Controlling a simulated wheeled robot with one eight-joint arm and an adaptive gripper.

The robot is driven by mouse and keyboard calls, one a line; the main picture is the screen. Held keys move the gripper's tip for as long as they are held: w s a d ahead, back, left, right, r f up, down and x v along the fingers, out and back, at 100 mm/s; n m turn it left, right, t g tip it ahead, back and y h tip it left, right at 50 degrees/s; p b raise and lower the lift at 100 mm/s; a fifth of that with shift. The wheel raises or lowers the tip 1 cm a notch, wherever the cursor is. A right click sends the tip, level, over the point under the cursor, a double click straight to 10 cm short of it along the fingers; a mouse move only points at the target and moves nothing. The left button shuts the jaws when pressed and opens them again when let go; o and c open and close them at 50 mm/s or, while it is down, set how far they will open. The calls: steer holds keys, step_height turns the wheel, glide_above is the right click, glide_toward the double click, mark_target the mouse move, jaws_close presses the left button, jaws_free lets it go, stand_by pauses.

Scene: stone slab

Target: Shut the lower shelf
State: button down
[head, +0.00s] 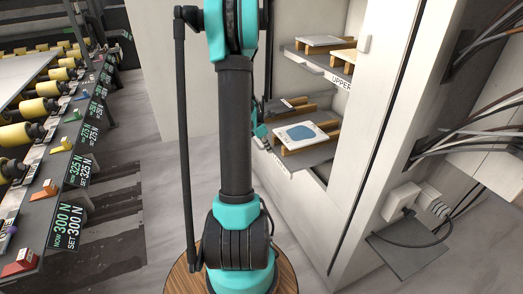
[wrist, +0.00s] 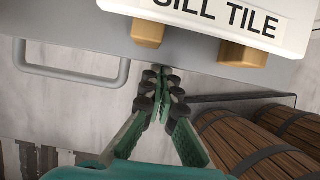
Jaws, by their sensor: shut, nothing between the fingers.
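The lower shelf (head: 318,154) is a grey pull-out tray standing out from the white cabinet. It carries a white tile with a blue patch (head: 300,134) on wooden strips. My gripper (head: 262,138) is at the shelf's outer left side, partly hidden behind my arm. In the wrist view my gripper (wrist: 160,84) is shut and empty, its fingertips at the edge of the grey shelf (wrist: 120,62). A looped handle (wrist: 75,80) is to their left. A tile labelled "SILL TILE" (wrist: 215,15) sits above on wooden blocks. I cannot tell whether the fingertips touch the shelf.
The upper shelf (head: 313,62), also pulled out, carries a tile above the lower one. Cables and a grey plate (head: 405,258) stick out at the right. A roller line (head: 40,140) runs along the left. Wooden barrels (wrist: 250,145) show below in the wrist view.

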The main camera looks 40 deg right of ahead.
steer(key=s+d, duration=0.2)
steer(key=d, duration=0.6)
steer(key=s+d, duration=0.2)
steer(key=d, duration=0.7)
steer(key=s+d, duration=0.2)
steer(key=d, duration=0.6)
steer(key=shift+d, duration=0.4)
steer(key=shift+s, duration=0.1)
steer(key=shift+r, duration=0.1)
